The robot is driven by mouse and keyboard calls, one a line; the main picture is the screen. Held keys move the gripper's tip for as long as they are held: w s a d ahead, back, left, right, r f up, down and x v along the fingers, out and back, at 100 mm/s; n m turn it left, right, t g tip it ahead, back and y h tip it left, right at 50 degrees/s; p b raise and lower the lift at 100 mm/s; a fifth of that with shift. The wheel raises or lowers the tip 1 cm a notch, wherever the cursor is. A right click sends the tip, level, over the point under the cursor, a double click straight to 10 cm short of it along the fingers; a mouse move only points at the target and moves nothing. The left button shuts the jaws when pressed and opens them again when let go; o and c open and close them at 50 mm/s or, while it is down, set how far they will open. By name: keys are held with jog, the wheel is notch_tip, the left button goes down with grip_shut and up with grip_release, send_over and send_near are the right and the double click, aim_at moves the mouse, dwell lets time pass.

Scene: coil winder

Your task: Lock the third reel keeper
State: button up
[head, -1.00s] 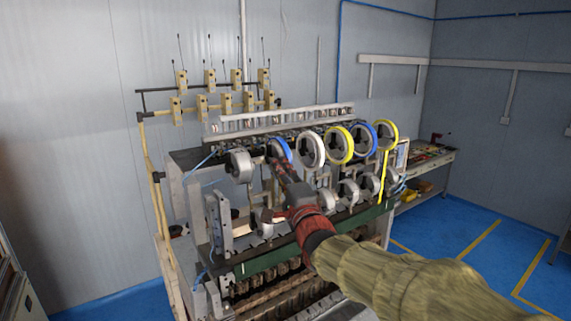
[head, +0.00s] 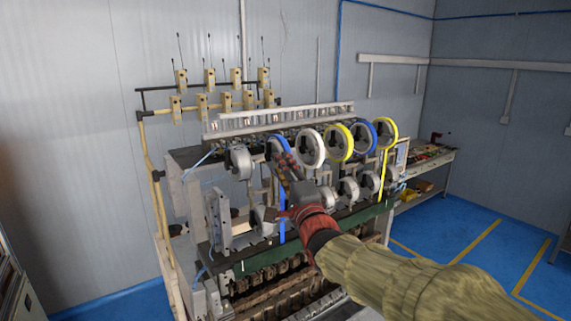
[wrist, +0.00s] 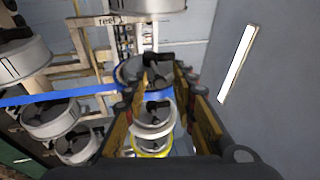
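A row of reels runs along the top of the winder. My gripper (head: 287,163) is at the blue reel (head: 277,148), between a grey reel and a white reel (head: 310,149). In the wrist view, the blue reel (wrist: 125,73) has a dark keeper (wrist: 155,61) at its hub, just beyond my fingertips. The fingers are apart, with no object clearly held between them. I cannot tell whether they touch the keeper or whether it is locked. A label that starts with "reel" shows at the top, its number unclear.
A grey reel (head: 240,163) is to the left; a yellow reel (head: 339,144) and others are to the right. Lower grey reels (head: 348,189) stand close to my arm. A blue strip (wrist: 60,97) runs left from the blue reel. Blue floor is open at right.

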dwell(0.4)
jog(key=s+d+b, duration=0.2)
jog(key=s+b, duration=0.2)
jog(key=s, duration=0.3)
jog(key=shift+d, duration=0.15)
dwell(0.4)
